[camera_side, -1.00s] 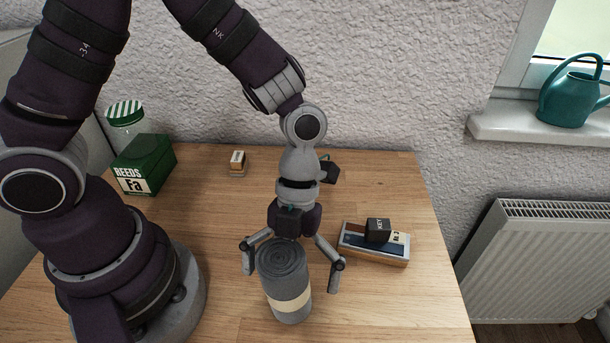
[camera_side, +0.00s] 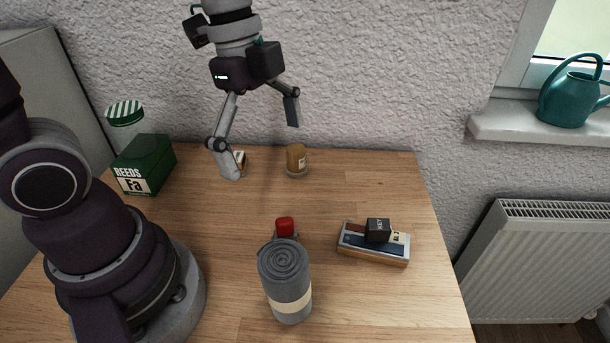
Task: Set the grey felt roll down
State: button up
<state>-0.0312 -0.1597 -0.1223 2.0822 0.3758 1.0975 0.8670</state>
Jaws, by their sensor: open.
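The grey felt roll (camera_side: 285,272) stands upright on the wooden table near its front middle, with a cream band around its lower part. My gripper (camera_side: 262,150) is open and empty, raised over the back of the table. It is well behind and above the roll and apart from it. Its left finger partly hides a small cream-and-brown block on the table.
A red-topped object (camera_side: 285,227) stands just behind the roll, partly hidden. A box with a black block (camera_side: 378,230) on it lies to the right. A small amber jar (camera_side: 297,160) and a green REEDS box (camera_side: 145,165) stand at the back. The table's right front is clear.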

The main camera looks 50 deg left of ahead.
jog(key=s+a+r+n+t+y, duration=0.1)
jog(key=a+n+t, duration=0.3)
jog(key=n, duration=1.1)
jog(key=shift+s+a+r+t+y, duration=0.2)
jog(key=shift+s+a+t+y, duration=0.3)
jog(key=shift+a, duration=0.7)
